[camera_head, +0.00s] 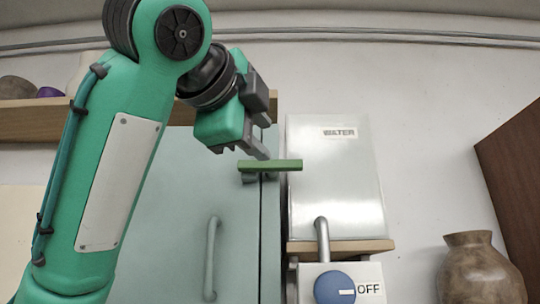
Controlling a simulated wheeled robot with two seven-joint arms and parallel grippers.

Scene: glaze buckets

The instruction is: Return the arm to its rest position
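My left arm (122,165) is green with a white side panel. It rises from the bottom left and bends over at the top. Its gripper (262,138) points down and to the right, in front of the upper right part of a pale green cabinet (165,215). The fingertips are just above a green bar (285,165) at the cabinet's right edge. I cannot tell whether they touch it, nor how wide the fingers stand. My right gripper is not in view.
A white box marked WATER (335,185) stands on a small wooden shelf (350,246), with a blue knob (334,288) below, beside the word OFF. A brown vase (478,270) is at the lower right. A wooden shelf (40,122) holding rounded objects is behind my arm.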

